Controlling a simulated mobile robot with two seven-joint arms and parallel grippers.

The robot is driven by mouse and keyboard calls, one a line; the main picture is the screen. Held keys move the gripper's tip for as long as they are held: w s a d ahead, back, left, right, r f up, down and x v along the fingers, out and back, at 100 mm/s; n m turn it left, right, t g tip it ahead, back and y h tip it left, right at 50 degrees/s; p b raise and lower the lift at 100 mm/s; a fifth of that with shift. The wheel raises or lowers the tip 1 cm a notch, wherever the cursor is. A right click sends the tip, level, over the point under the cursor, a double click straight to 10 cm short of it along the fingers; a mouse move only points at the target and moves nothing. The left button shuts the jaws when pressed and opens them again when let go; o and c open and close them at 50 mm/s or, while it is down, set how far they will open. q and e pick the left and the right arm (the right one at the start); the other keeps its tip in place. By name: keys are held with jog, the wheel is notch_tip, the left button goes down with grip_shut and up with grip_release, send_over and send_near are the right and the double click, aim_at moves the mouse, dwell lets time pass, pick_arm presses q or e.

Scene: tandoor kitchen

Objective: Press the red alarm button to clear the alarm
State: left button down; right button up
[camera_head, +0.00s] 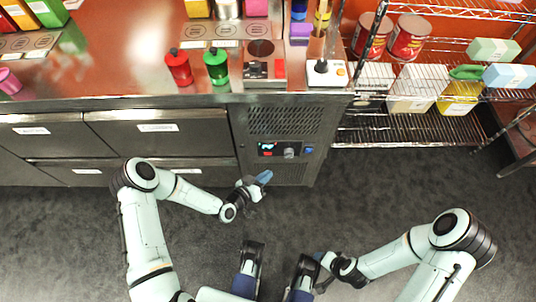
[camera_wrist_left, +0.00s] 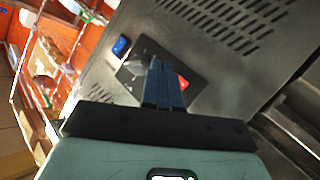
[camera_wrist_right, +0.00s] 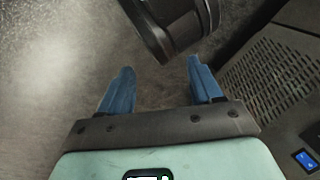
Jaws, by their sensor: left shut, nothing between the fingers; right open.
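The red button (camera_head: 268,154) sits on a dark control panel low on the steel cabinet front, below a small lit display. In the left wrist view the red button (camera_wrist_left: 183,82) shows just beside the closed fingers, partly hidden by them. My left gripper (camera_head: 264,178) is shut and empty, in front of and just below the panel in the head view. Its blue fingertips (camera_wrist_left: 163,66) point at the panel; I cannot tell whether they touch it. My right gripper (camera_wrist_right: 160,85) is open and empty above the floor, away from the panel.
A grey knob (camera_head: 289,152) and a blue switch (camera_head: 308,150) sit right of the red button. Vent slots (camera_head: 285,120) lie above the panel. The counter above holds a red bottle (camera_head: 178,68) and a green bottle (camera_head: 216,67). A wire rack (camera_head: 400,128) stands at right. The floor is clear.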

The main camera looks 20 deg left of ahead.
aim_at(268, 154)
pick_arm(q)
jog(key=shift+w+a+b, duration=0.2)
jog(key=shift+w+b, duration=0.1)
jog(key=shift+w, duration=0.45)
jog(key=shift+w+a+b, duration=0.25)
jog(key=shift+w, duration=0.55)
jog(key=shift+w+a+b, duration=0.2)
jog(key=shift+w+b, duration=0.1)
jog(key=shift+w, duration=0.45)
pick_arm(e)
jog(key=shift+t, duration=0.5)
jog(key=shift+w+d+f, duration=0.4)
jog(key=shift+w+f, duration=0.15)
jog(key=shift+w, duration=0.25)
jog(key=shift+w+d+f, duration=0.4)
jog(key=shift+w+f, duration=0.1)
jog(key=shift+w, duration=0.25)
pick_arm(q)
jog(key=shift+w, duration=0.15)
pick_arm(e)
jog(key=shift+f+h, duration=0.15)
jog(key=shift+h, duration=0.15)
pick_arm(q)
jog(key=shift+w+a, duration=0.1)
jog(key=shift+w, duration=0.2)
pick_arm(e)
jog(key=shift+f, duration=0.15)
